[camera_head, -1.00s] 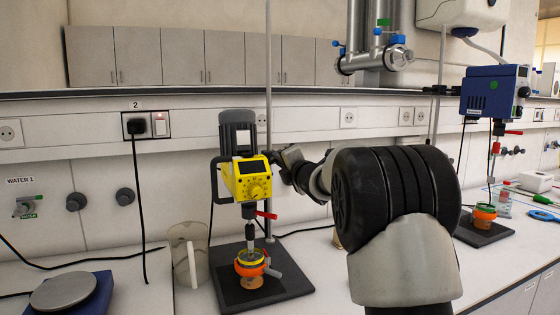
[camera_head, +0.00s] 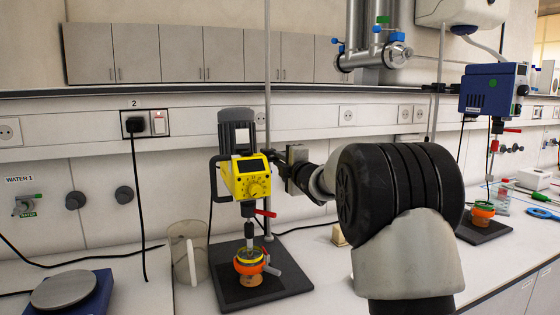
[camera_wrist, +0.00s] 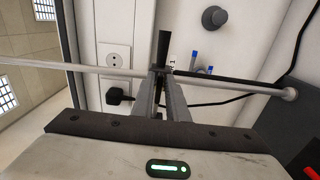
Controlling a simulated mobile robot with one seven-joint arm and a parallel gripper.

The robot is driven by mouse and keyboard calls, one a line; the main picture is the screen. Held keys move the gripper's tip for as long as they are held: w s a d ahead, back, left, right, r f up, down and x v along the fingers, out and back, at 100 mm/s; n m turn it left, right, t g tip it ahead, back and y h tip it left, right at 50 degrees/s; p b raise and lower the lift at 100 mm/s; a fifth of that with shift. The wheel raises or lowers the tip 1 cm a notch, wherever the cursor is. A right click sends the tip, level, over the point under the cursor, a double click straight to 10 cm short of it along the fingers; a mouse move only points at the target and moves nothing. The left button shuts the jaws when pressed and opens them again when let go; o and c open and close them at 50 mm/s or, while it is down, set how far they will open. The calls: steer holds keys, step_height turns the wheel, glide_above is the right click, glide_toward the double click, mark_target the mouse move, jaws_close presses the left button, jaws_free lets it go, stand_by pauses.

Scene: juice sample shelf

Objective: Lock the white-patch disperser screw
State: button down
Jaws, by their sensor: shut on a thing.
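The yellow disperser (camera_head: 245,178) hangs on a tall stand rod (camera_head: 268,60) on the left. A blue disperser (camera_head: 490,90) with a green dot and small pale label stands at far right.
An orange-ringed vessel (camera_head: 249,266) stands under the yellow disperser on a black base plate (camera_head: 285,281). A clear jug (camera_head: 188,250) is left of it, and a balance (camera_head: 62,290) farther left. A red lever (camera_head: 266,213) sticks out near the shaft.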

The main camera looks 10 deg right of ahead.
steer(key=shift+f, duration=0.1)
steer(key=c, duration=1.7)
jaws_free()
steer(key=shift+c, duration=0.2)
steer(key=s+d, duration=0.1)
steer(key=s, duration=0.7)
steer(key=s+d, duration=0.2)
steer(key=s, duration=0.7)
steer(key=shift+d+b, duration=0.25)
steer(key=shift+b, duration=0.1)
